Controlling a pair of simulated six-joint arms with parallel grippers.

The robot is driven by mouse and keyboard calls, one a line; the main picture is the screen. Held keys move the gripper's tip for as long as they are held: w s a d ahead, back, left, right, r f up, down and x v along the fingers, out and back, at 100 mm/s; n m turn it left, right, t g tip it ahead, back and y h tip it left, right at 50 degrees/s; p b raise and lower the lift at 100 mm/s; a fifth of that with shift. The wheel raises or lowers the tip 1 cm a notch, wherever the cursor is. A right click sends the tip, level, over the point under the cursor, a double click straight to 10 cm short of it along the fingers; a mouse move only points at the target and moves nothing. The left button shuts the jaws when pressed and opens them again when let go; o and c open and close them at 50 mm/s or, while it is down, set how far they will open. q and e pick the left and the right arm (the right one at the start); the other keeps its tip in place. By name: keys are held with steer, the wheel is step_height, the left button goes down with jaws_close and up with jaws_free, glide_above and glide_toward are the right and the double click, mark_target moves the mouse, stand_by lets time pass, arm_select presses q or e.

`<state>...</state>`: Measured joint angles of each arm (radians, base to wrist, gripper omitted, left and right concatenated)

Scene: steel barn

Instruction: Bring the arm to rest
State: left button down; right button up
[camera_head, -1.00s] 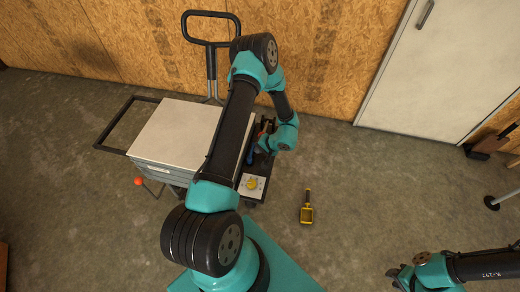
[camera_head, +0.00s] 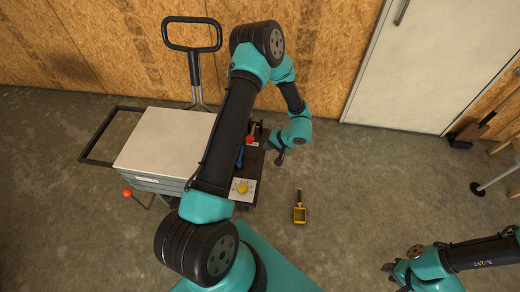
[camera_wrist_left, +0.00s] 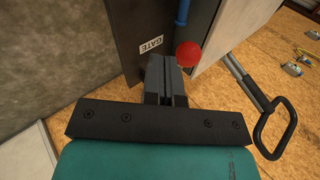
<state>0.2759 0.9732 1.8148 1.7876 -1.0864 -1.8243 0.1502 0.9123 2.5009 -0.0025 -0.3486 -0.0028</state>
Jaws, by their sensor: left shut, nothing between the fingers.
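My left arm reaches over the cart in the head view. Its gripper (camera_head: 277,157) hangs just right of the cart's dark end, apart from it. In the left wrist view the fingers (camera_wrist_left: 165,72) are together with nothing between them. A red knob (camera_wrist_left: 188,54) and a blue rod (camera_wrist_left: 183,12) show beyond the fingers, beside a "GATE" label (camera_wrist_left: 151,45). The red knob (camera_head: 250,141) also shows in the head view. My right gripper (camera_head: 388,272) is at the lower right, over bare floor; its jaws are too small to read.
The cart's pale top (camera_head: 165,140) lies left of my left arm. A yellow knob (camera_head: 242,187) sits on a white plate. A yellow tool (camera_head: 299,208) lies on the floor. An orange ball (camera_head: 127,193) is at the cart's left. Wood wall and white door stand behind.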

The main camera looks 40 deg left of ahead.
arm_select(q)
steer(key=shift+v, duration=0.95)
steer(key=s+d+f+m+t+h, duration=0.2)
steer(key=s+d+f+t+h, duration=0.1)
steer(key=s+d+h, duration=0.8)
steer(key=s+d+t, duration=0.1)
steer(key=d, duration=0.3)
steer(key=shift+d+m, duration=0.2)
steer(key=shift+m, duration=0.1)
steer(key=shift+s+f, duration=0.1)
steer(key=shift+s, duration=0.05)
stand_by(0.9)
